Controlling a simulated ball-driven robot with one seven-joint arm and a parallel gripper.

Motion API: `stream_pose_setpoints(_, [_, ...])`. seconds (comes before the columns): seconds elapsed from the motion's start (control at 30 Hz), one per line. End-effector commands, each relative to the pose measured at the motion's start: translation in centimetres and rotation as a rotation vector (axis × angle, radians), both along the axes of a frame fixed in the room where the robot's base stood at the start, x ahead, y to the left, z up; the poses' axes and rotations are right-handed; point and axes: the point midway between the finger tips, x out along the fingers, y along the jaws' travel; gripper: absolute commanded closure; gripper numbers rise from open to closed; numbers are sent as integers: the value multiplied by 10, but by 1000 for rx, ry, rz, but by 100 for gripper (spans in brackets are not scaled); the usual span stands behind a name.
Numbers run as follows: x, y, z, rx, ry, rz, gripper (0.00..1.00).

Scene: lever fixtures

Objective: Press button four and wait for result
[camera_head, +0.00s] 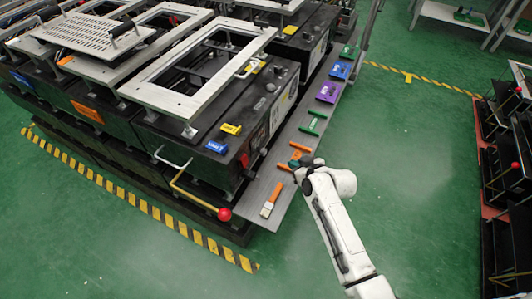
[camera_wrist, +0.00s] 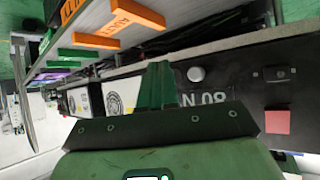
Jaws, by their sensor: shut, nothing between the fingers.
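My gripper (camera_head: 297,161) is at the right edge of the near black fixture (camera_head: 262,100), over the grey shelf (camera_head: 258,190). In the wrist view, its green fingers (camera_wrist: 157,68) are shut with nothing between them. They point at the fixture's black front panel (camera_wrist: 235,75), which carries the white lettering "N 08", partly hidden by the gripper. A white round button (camera_wrist: 195,74) is just right of the fingertips, apart from them in the picture. A red square (camera_wrist: 277,122) and a small dark part (camera_wrist: 273,74) are farther right. I cannot tell which is button four.
A red ball-ended lever (camera_head: 224,214) sticks out at the fixture's near corner. The green floor is clear to the right, up to dark racks (camera_head: 505,190).

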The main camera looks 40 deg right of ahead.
Motion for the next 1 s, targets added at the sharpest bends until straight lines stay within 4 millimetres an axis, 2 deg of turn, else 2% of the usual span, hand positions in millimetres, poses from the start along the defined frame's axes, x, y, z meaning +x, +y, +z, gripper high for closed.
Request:
stream_pose_setpoints(0.2, [29,10,-1,-1,-2,2,100])
stream_pose_setpoints(0.43, [52,18,-1,-2,0,1,100])
stream_pose_setpoints(0.63, [61,22,0,-1,-1,1,100])
stream_pose_setpoints(1.0, [61,22,0,0,-1,0,100])
